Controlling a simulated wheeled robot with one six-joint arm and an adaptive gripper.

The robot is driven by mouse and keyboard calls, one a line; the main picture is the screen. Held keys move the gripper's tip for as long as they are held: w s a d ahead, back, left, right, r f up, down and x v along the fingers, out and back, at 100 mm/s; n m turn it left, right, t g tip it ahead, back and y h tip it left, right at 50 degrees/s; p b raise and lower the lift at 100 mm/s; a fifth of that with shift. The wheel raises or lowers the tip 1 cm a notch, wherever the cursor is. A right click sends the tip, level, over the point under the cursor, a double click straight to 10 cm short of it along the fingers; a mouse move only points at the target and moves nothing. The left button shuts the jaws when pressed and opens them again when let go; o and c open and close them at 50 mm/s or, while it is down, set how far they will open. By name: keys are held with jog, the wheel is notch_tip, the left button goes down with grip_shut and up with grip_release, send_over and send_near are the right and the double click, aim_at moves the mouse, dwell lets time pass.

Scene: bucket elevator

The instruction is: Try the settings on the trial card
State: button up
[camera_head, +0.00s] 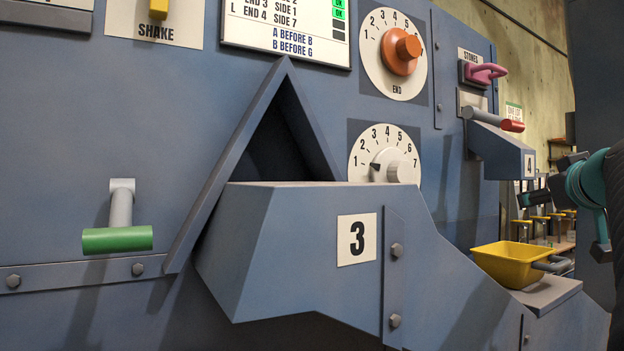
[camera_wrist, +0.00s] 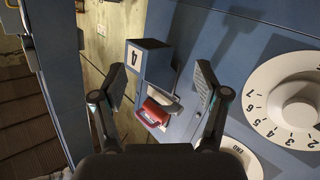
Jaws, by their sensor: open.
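The trial card (camera_head: 285,28), cut off at the top, reads END 3 SIDE 1, END 4 SIDE 7, A BEFORE B, B BEFORE G. Two green OK lamps show above two dark ones at its right. The END dial (camera_head: 393,54) has an orange knob; its setting is unclear. The dial below (camera_head: 383,153) has a white knob, its dark pointer near 1. A red-gripped lever (camera_head: 512,125) and pink handle (camera_head: 487,72) are at right. My gripper (camera_wrist: 160,85) is open; the red grip (camera_wrist: 154,111) shows beyond its fingers, apart from them.
A green-gripped lever (camera_head: 117,239) is at left. A yellow SHAKE handle (camera_head: 159,9) is at top left. Chute 3 (camera_head: 300,250) juts forward, with a yellow bucket (camera_head: 513,263) on the ledge at right. Box 4 (camera_wrist: 150,60) protrudes ahead of my gripper.

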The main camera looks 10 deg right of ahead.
jog(key=w+a+m+t+y, duration=0.1)
jog(key=w+a+t+y, duration=0.1)
jog(key=a+y, duration=0.4)
jog(key=y, duration=0.7)
send_near(406, 173)
jog(key=shift+m, duration=0.4)
jog(key=p+x, duration=0.2)
jog(key=x, duration=0.9)
jog(key=c, duration=1.2)
